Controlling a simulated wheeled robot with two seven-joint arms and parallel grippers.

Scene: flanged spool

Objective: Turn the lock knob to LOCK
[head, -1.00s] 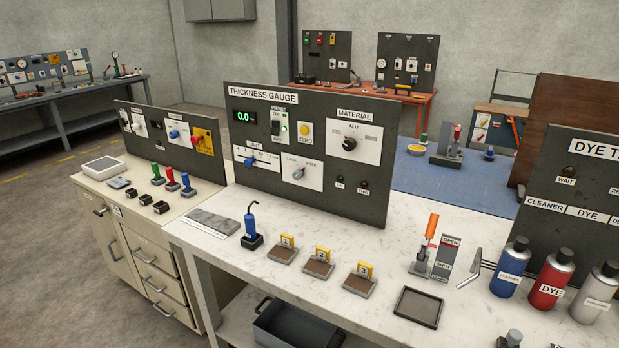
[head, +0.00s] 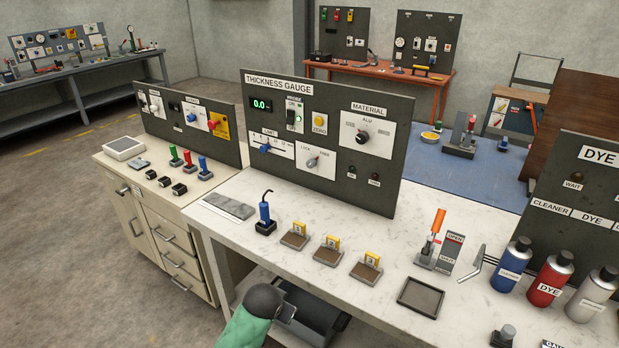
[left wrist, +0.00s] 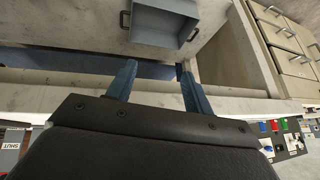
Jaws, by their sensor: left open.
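The lock knob (head: 312,162) is a small grey knob on a white plate low on the dark thickness gauge panel (head: 400,130), in the head view. The plate carries a lock label on its left side and another label on its right. The knob's pointer is too small to read surely. My left gripper (head: 288,313) is at the bottom of the head view, in front of the bench edge and well below the knob. In the left wrist view its two blue fingers (left wrist: 158,88) stand apart with nothing between them. My right gripper is not in view.
A blue probe (head: 264,213) in a black holder and several yellow-tagged blocks (head: 331,243) stand on the white bench before the panel. A grey bin (head: 325,325) sits on the shelf below. A toggle clamp with an orange handle (head: 438,220) stands to the right.

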